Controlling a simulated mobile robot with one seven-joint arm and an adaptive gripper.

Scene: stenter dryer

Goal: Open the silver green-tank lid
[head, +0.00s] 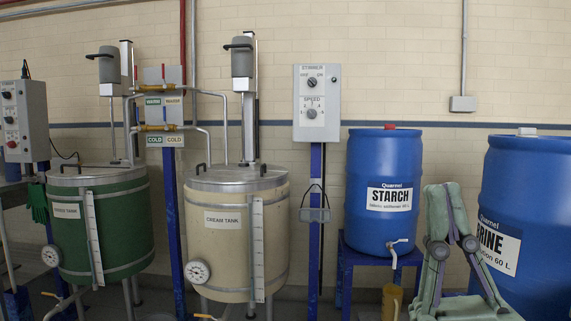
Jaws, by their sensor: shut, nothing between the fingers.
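The green tank (118,230) stands at the left on metal legs. Its silver lid (95,175) lies flat and closed on top. A dark arched handle (77,168) stands at the lid's front left, and a second small handle shows at its right. A stirrer motor (108,66) on a silver post rises behind the lid.
The cream tank (230,225) stands close to the green tank's right, with pipes and valves (160,127) behind. A control box (24,118) is at far left. Green gloves (38,203) hang beside the green tank. Blue starch (384,225) and brine (540,265) drums stand at right.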

